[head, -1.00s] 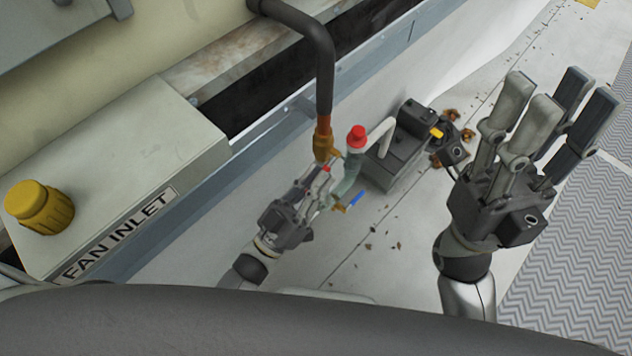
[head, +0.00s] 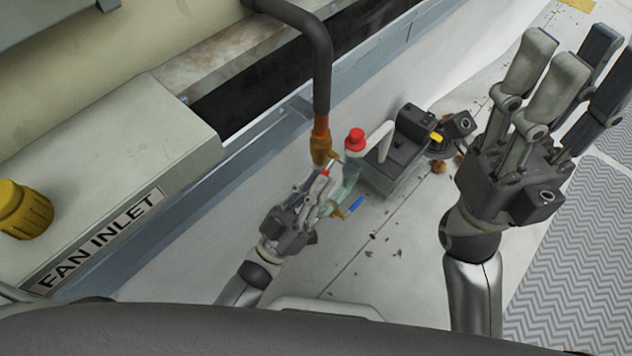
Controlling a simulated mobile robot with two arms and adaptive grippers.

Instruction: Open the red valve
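A red piece (head: 325,173), seemingly the red valve's handle, shows just below the copper pipe fitting (head: 320,147); most of it is hidden by my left gripper. My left gripper (head: 322,186) is at this fitting, with its fingers beside or around the red piece. I cannot tell whether they touch it or how far apart they are. A blue valve handle (head: 355,206) is just right of and below these fingers. My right gripper (head: 572,75) is raised at the right, open and empty, well away from the valves.
A red-capped grey-green fitting (head: 355,141) stands right of the pipe, beside a dark grey box (head: 400,155) with a yellow part. The FAN INLET box (head: 120,170) with a yellow knob (head: 22,210) is at left. Dry leaves lie on the pale floor.

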